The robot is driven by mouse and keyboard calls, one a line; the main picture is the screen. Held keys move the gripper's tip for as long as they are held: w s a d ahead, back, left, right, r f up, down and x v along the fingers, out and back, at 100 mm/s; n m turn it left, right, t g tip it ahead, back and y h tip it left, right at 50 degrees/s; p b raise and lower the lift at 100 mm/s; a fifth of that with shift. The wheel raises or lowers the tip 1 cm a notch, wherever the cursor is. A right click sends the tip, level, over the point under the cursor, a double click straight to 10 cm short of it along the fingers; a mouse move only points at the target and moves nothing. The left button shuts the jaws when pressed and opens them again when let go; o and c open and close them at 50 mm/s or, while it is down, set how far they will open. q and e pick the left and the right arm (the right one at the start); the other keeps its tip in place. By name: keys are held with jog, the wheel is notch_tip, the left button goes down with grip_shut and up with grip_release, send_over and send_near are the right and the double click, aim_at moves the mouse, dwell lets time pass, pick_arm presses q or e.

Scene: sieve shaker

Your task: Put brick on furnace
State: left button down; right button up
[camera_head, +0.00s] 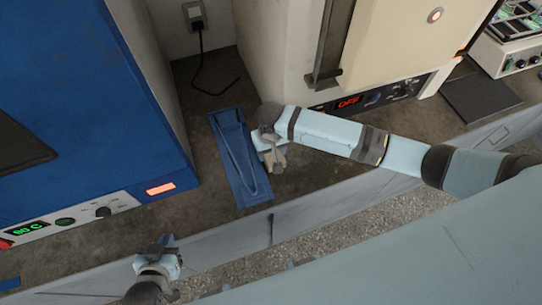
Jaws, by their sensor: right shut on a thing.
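The furnace (284,60) is the large beige cabinet at the top middle, with a lit "OFF" display on its lower front panel. My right gripper (272,162) is over the counter in front of the furnace, beside the right edge of a blue mat. It is shut on a small tan piece (278,160), which seems to be the brick; the gripper hides much of it. My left gripper (166,256) is low at the left, near the counter's front edge, away from the brick. Its finger gap is not clear.
The blue mat (246,190) has a tong-like blue shape on it. A large blue oven (90,90) reading "60 C" stands at the left. A black cable (204,70) lies behind the mat. A dark plate (482,98) and a white device (510,58) are at the right.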

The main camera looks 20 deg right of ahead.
jog(key=shift+f, duration=0.55)
jog(key=shift+r, duration=0.15)
jog(key=o, duration=1.1)
